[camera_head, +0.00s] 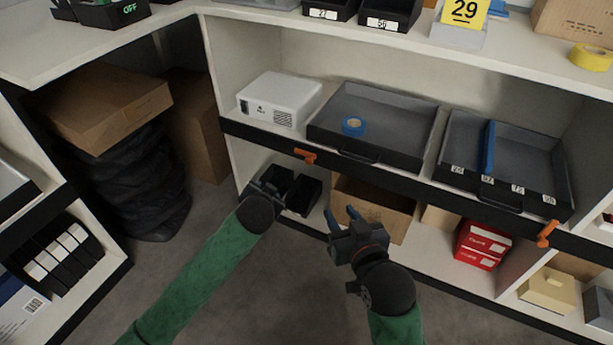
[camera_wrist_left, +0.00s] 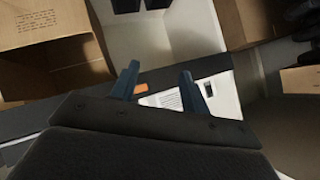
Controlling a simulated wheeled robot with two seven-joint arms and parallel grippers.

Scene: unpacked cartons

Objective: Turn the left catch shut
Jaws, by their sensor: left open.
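The left catch (camera_head: 305,156) is a small orange lever on the black bar (camera_head: 390,178) along the front of the middle shelf. It lies roughly along the bar, below the white box. In the left wrist view the catch (camera_wrist_left: 140,88) shows as an orange patch beside one finger; I cannot tell whether they touch. My left gripper (camera_head: 266,189) is below and left of the catch, partly hidden by its own wrist. My right gripper (camera_head: 341,217) is open and empty, lower right of the catch.
A second orange catch (camera_head: 546,233) sits steeply tilted at the bar's right. Behind the bar are the white box (camera_head: 280,98), a dark tray (camera_head: 392,104) with blue tape, and another tray (camera_head: 540,150). Black bins (camera_head: 303,195) and a cardboard box (camera_head: 385,205) stand below.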

